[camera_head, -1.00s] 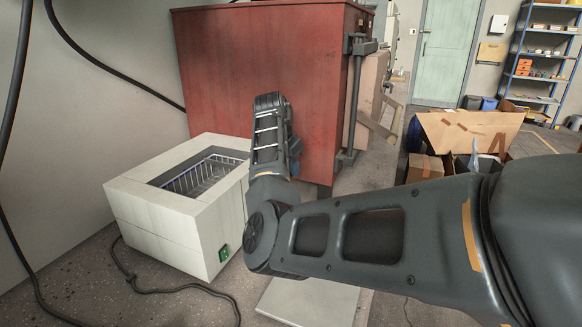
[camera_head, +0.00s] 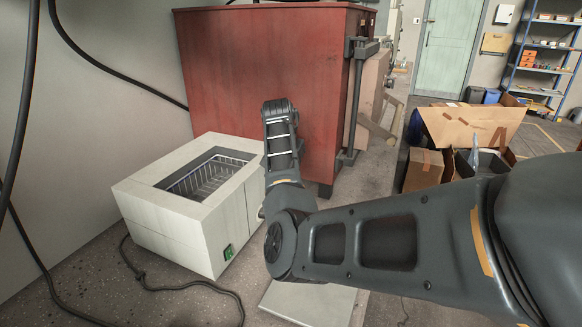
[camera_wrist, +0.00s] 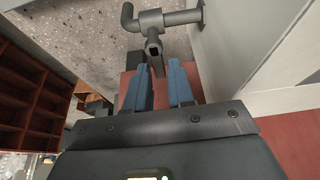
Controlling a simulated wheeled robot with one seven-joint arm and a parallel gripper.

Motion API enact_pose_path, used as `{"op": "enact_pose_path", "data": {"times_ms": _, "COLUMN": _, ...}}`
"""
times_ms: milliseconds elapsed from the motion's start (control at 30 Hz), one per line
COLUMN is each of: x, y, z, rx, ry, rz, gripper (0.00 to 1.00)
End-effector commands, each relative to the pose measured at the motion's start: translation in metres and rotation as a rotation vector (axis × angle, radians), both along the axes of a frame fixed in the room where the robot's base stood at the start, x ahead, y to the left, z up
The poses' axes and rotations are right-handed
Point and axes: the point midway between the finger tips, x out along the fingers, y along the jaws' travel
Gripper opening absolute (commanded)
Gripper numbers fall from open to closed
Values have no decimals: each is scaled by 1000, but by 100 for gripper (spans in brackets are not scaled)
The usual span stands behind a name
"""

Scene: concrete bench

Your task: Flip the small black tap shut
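The tap (camera_wrist: 150,22) shows at the top of the wrist view as a dark grey fitting, with a bent pipe end on its left and a pipe running right to a flange on a pale wall. A short dark part, perhaps its lever (camera_wrist: 154,47), points down toward my gripper. My gripper (camera_wrist: 159,68) has two blue fingers, which stand apart with a gap between them. The dark part's end is close to the fingertips, near the gap; I cannot tell whether it touches them. In the head view my arm hides the fingers, and I cannot make out the tap.
A white box with a wire basket (camera_head: 140,190) stands left of my arm, with a cable on the floor beside it. A red cabinet (camera_head: 260,75) stands behind my arm. Cardboard boxes (camera_head: 470,125) lie to the right. A brown shelf unit (camera_wrist: 30,100) shows at left in the wrist view.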

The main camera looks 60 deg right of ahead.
Motion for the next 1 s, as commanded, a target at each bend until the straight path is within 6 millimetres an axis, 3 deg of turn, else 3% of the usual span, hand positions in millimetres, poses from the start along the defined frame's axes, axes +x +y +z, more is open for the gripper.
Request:
{"op": "enact_pose_path", "data": {"times_ms": 167, "x": 0, "y": 0, "z": 0, "rx": 1, "ry": 1, "rz": -1, "gripper": 40}}
{"op": "enact_pose_path", "data": {"times_ms": 467, "x": 0, "y": 1, "z": 3, "rx": 1, "ry": 0, "rz": -2, "gripper": 40}}
{"op": "enact_pose_path", "data": {"times_ms": 1000, "x": -3, "y": 28, "z": 68, "rx": 0, "ry": 0, "rz": -2, "gripper": 40}}
